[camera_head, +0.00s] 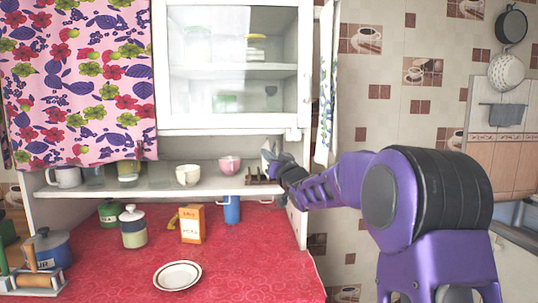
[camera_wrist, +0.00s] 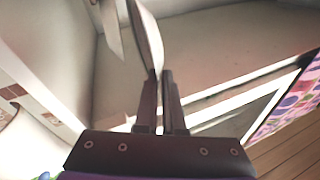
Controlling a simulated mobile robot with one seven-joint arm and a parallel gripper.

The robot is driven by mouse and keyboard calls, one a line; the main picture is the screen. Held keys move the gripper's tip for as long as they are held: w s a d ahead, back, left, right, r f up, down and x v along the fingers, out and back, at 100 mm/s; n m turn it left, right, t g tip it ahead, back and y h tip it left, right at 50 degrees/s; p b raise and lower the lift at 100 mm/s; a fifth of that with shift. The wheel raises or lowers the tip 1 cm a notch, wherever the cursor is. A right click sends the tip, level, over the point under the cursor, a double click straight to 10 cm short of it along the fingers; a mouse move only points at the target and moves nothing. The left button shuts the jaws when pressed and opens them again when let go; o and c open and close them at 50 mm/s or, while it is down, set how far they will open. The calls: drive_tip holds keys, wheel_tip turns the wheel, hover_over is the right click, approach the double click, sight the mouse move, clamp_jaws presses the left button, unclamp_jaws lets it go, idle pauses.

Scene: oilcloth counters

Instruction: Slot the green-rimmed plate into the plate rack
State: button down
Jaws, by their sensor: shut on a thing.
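My gripper (camera_head: 277,164) is at the right end of the white cupboard's lower shelf. In the wrist view its fingers (camera_wrist: 160,100) are shut on a pale plate (camera_wrist: 149,38), seen nearly edge-on and upright. The plate shows only as a small grey-white shape in the head view (camera_head: 267,152), and its rim colour cannot be made out. The brown plate rack (camera_head: 254,179) stands on the shelf just below and left of my gripper, partly hidden. Whether the plate touches the rack cannot be told. A second pale upright piece (camera_wrist: 107,25) is left of the plate in the wrist view.
A pink bowl (camera_head: 230,165) and a cream cup (camera_head: 188,175) stand left of the rack. The cupboard's side wall (camera_head: 297,222) is close on the right. Below, a blue mug (camera_head: 232,210), an orange box (camera_head: 193,224) and a dark-rimmed plate (camera_head: 177,275) are on the red counter.

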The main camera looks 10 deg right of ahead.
drive_tip(key=shift+w+f+p, duration=0.1)
drive_tip(key=shift+w+p, duration=1.35)
drive_tip(key=shift+w, duration=1.55)
drive_tip(key=shift+w+f, duration=0.15)
drive_tip(key=shift+f, duration=0.1)
drive_tip(key=shift+f+b, duration=0.55)
drive_tip(key=shift+b, duration=0.1)
drive_tip(key=c, duration=0.9)
unclamp_jaws()
drive_tip(key=shift+c, duration=0.2)
drive_tip(key=shift+f, duration=0.1)
drive_tip(key=shift+d, duration=0.1)
